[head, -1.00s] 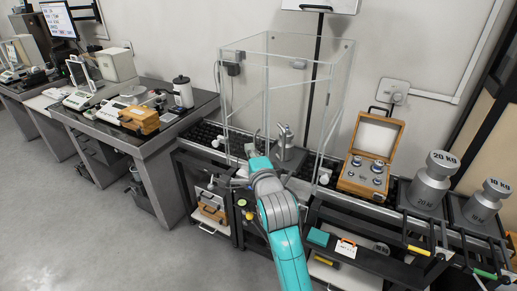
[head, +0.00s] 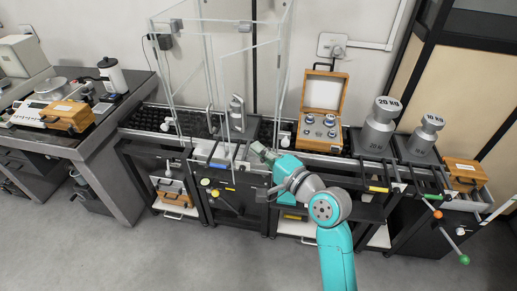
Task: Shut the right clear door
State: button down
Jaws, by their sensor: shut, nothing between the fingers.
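The tall clear enclosure (head: 172,22) stands on the dark roller bench, left of centre in the head view. A clear panel (head: 232,80), which looks like the right door, shows on its front side with its top edge slanting. I cannot tell exactly how far it stands open. Two upright grey handles show inside the outline, one at the left (head: 210,120) and one at the right (head: 238,112). My gripper (head: 257,149) is shut and empty, at the front of the bench just right of the panel's lower part. I cannot tell whether it touches the panel.
An open wooden case of weights (head: 323,95) stands right of the enclosure, then large 20 KG (head: 380,125) and 10 KG (head: 424,136) weights. White knobs (head: 285,140) sit low on the enclosure. Levers (head: 435,212) jut from the bench at right. The floor in front is clear.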

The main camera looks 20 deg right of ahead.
aim_at(228, 126)
jog(key=x, duration=1.1)
